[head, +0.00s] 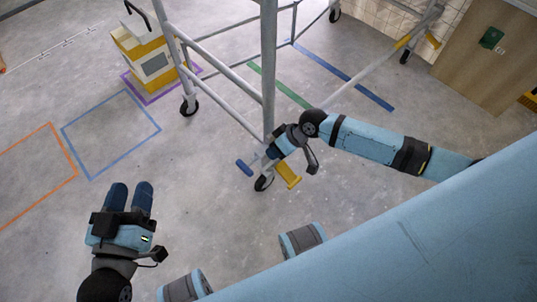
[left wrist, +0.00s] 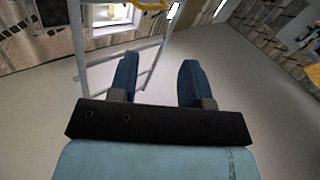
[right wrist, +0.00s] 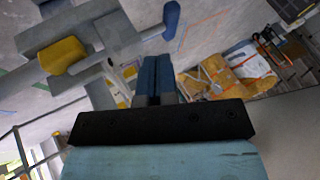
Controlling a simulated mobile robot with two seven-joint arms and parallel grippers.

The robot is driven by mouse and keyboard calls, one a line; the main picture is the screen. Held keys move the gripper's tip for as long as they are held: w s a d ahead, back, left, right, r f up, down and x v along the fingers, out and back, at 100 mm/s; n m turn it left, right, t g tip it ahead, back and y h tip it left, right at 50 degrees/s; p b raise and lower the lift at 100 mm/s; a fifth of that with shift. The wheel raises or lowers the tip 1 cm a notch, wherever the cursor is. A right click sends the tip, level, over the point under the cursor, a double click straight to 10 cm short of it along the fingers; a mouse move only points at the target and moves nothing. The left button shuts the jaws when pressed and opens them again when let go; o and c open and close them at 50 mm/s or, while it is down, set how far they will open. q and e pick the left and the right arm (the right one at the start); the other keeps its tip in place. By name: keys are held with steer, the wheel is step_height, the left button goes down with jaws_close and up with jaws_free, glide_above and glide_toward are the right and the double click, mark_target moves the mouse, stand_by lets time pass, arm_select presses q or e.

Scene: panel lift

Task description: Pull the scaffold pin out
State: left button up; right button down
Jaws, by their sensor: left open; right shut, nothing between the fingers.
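The scaffold pin (head: 244,167) shows a blue grip at the foot of the near scaffold post. In the right wrist view the pin (right wrist: 172,20) is a blue bar on a grey rod that runs to the grey scaffold fitting. My right gripper (head: 264,158) is beside the post foot, close to the pin. In its wrist view its fingers (right wrist: 159,62) are shut together and empty, below the blue bar and apart from it in the picture. My left gripper (head: 130,186) is open and empty over bare floor at the lower left; its fingers (left wrist: 158,75) stand apart.
The grey scaffold (head: 268,60) stands on castors. A yellow pedal (head: 287,175) sticks out at the near castor (head: 263,183). A yellow-and-white stack (head: 145,55) stands at the back left. A wooden panel (head: 490,65) is at the right. The floor at left is free, with taped outlines.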

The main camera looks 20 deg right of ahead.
mark_target(250, 172)
steer(key=b+x, duration=0.2)
steer(key=x, duration=0.5)
steer(key=shift+f, duration=0.2)
arm_select(q)
steer(key=r+h, duration=0.1)
steer(key=d+r+t, duration=0.1)
steer(key=r, duration=0.1)
steer(key=shift+s+d+h+b, duration=0.15)
steer(key=shift+d+h+b, duration=0.05)
steer(key=shift+h+b, duration=0.2)
arm_select(e)
steer(key=shift+w+a+f, duration=0.1)
steer(key=shift+a+f, duration=0.25)
steer(key=shift+a, duration=0.05)
